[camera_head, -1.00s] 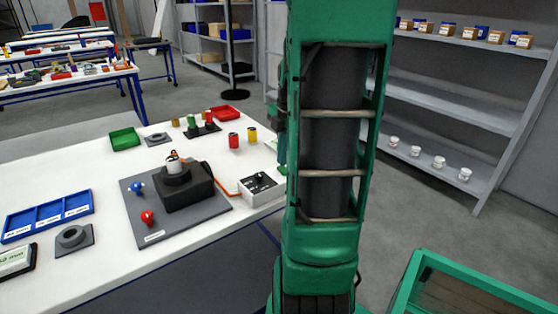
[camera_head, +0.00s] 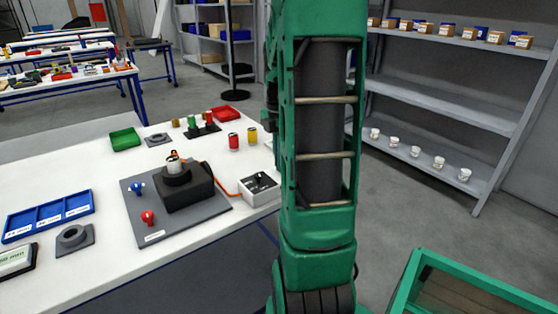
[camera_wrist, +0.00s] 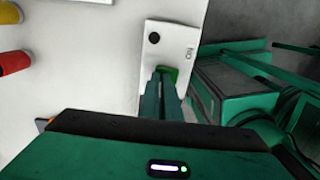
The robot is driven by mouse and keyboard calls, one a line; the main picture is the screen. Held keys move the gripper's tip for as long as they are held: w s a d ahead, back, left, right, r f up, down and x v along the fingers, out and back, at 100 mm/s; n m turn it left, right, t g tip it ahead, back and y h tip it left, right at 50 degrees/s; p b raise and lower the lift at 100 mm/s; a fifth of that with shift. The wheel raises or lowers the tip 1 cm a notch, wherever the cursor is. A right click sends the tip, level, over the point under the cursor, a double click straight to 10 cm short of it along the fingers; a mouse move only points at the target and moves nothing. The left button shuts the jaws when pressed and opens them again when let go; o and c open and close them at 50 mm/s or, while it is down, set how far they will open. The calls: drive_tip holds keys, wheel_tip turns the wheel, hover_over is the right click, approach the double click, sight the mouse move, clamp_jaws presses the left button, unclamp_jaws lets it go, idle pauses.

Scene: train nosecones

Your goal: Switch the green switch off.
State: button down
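The white switch box (camera_head: 259,188) stands at the right edge of the table in the head view, with a dark part on top and an orange cable. In the wrist view the white switch box (camera_wrist: 172,38) has a black round knob, a small label that seems to read "ON", and the green switch (camera_wrist: 170,73). My gripper (camera_wrist: 163,75) has its fingers close together, with nothing seen between them. The fingertips lie over the green switch and partly hide it. I cannot tell whether they touch it. My gripper is not visible in the head view.
A grey plate (camera_head: 208,215) with a black motor block (camera_head: 185,192) and red and blue knobs sits left of the box. Red and yellow cylinders (camera_head: 234,140) stand behind it. A green-framed box (camera_head: 470,285) is at lower right. A shelf (camera_head: 440,120) stands beyond.

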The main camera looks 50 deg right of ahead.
drive_tip(key=shift+a+f, duration=0.1)
drive_tip(key=shift+f, duration=0.4)
drive_tip(key=shift+s, duration=0.25)
drive_tip(key=shift+s+a+f+g, duration=0.1)
drive_tip(key=shift+s+g, duration=0.2)
drive_tip(key=shift+s, duration=0.2)
wheel_tip(320, 180, up, 15)
drive_tip(key=w, duration=0.2)
drive_tip(key=shift+w+d, duration=0.35)
drive_tip(key=shift+d, duration=0.05)
drive_tip(key=shift+a, duration=0.1)
drive_tip(key=s+a+f+m, duration=0.6)
drive_tip(key=s+a+m, duration=0.1)
drive_tip(key=a+m, duration=0.2)
drive_tip(key=s+a+f+m+t, duration=0.1)
drive_tip(key=s+a+f+m, duration=0.5)
drive_tip(key=a+m, duration=0.4)
drive_tip(key=shift+s+a+m, duration=0.3)
drive_tip(key=shift+s+m, duration=0.5)
drive_tip(key=shift+m, duration=0.3)
